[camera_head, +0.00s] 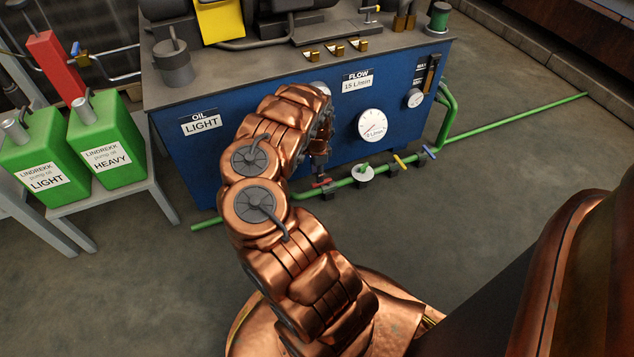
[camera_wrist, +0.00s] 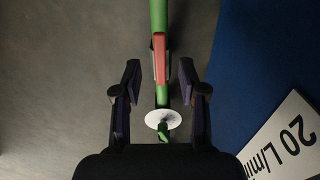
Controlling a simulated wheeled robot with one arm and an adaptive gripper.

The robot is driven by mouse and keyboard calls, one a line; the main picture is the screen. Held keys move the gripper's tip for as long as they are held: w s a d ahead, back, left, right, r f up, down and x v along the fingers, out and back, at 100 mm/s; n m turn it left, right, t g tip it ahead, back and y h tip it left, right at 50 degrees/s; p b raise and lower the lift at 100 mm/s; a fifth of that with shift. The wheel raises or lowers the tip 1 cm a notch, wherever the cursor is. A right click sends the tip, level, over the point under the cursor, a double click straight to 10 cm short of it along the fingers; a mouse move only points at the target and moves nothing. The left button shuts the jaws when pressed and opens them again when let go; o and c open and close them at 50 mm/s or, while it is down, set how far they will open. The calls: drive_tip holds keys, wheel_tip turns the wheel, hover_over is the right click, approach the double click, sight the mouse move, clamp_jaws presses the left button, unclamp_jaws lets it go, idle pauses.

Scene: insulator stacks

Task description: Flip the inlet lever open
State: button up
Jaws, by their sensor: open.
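A green pipe (camera_head: 343,182) runs along the floor in front of the blue unit, with several small coloured valve levers on it. The red lever (camera_head: 321,183) is under my gripper (camera_head: 320,168). In the wrist view the red lever (camera_wrist: 160,58) lies along the pipe, between and beyond the two fingers of my gripper (camera_wrist: 160,85). The fingers are open, one on each side of the pipe, with nothing held. A white disc with a green handle (camera_head: 363,172) is beside the red lever; it also shows in the wrist view (camera_wrist: 163,120). No label naming the inlet is readable.
The blue unit (camera_head: 290,150) stands behind the pipe. A yellow lever (camera_head: 400,162) and a blue lever (camera_head: 430,152) are farther right. Green oil cans (camera_head: 105,145) stand on a stand at left. The grey floor (camera_head: 480,190) at right is clear.

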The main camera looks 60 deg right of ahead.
sight(322, 184)
wheel_tip(322, 184, down, 5)
drive_tip(key=shift+r+b, duration=0.15)
drive_tip(key=shift+b, duration=0.85)
clamp_jaws()
